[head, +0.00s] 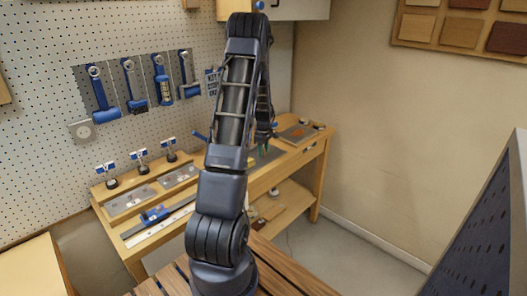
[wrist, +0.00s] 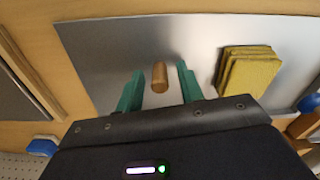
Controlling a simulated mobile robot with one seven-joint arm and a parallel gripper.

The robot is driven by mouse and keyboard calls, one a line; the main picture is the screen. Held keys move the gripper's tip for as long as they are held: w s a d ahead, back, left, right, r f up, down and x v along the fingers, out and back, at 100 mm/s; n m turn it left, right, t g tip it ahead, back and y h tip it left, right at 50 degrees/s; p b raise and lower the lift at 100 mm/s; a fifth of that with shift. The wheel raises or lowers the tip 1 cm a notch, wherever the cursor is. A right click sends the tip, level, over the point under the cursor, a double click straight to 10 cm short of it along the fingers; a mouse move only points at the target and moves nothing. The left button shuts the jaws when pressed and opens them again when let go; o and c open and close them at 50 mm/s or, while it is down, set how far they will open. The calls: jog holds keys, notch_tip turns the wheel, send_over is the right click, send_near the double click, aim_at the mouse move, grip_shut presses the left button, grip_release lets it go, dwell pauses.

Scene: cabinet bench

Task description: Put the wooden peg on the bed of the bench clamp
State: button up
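The wooden peg (wrist: 159,77) is a short brown cylinder at a grey metal plate (wrist: 120,45) in the wrist view. My gripper (wrist: 159,86) has two green fingers, one on each side of the peg, with a visible gap on both sides. It is open and holds nothing. In the head view my gripper (head: 263,150) is small and partly hidden behind my arm, over the right part of the bench; the peg cannot be made out there. A blue clamp-like tool (head: 155,215) lies on the bench's left part; I cannot tell whether it is the bench clamp.
A stack of yellow pads (wrist: 245,75) lies right of the fingers on the plate. The wooden bench (head: 285,158) stands along the pegboard wall (head: 50,60), where blue-handled tools (head: 162,82) hang. A wall cabinet (head: 300,9) is above. Floor (head: 345,250) shows clear at the right.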

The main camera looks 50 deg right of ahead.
notch_tip(320, 180, up, 12)
jog(key=shift+r, duration=0.2)
dwell(0.5)
jog(key=w+a+r+t, duration=0.1)
jog(key=w+a+r, duration=0.1)
jog(key=a+r, duration=0.6)
jog(key=w+a+r+h, duration=0.1)
jog(key=a+r, duration=0.2)
jog(key=a, duration=0.9)
jog(key=w+a+r+t, duration=0.1)
jog(key=w+a+r, duration=0.1)
jog(key=a+r, duration=0.6)
jog(key=s+a+r+m+t, duration=0.1)
jog(key=s+a, duration=0.2)
jog(key=a, duration=0.5)
jog(key=s+a+r, duration=0.1)
jog(key=s+a, duration=0.2)
jog(key=a, duration=0.6)
jog(key=s+a+f+m+t+y, duration=0.1)
jog(key=s+a, duration=1)
jog(key=s, duration=0.1)
jog(key=shift+f+t, duration=0.25)
jog(key=shift+t, duration=0.05)
jog(key=shift+c, duration=0.6)
